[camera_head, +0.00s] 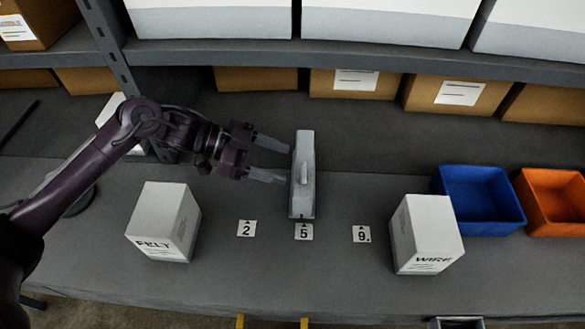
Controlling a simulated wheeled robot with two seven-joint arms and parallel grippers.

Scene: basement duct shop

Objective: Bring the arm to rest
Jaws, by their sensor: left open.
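My left arm reaches in from the left over the grey bench (330,275). Its gripper (287,163) is open, with its two fingers pointing right. The fingertips are close to the left side of a tall, narrow grey piece with a raised part on its front (302,190). I cannot tell whether they touch it. Nothing shows between the fingers. The grey piece stands behind the label marked 5 (304,232). My right gripper is not in view.
Labels 2 (246,228) and 9 (362,234) flank label 5. A white FELT box (165,222) stands left and a white WIRE box (426,234) right. Blue (480,200) and orange (553,202) bins sit far right. A shelf (350,57) with cartons spans the back.

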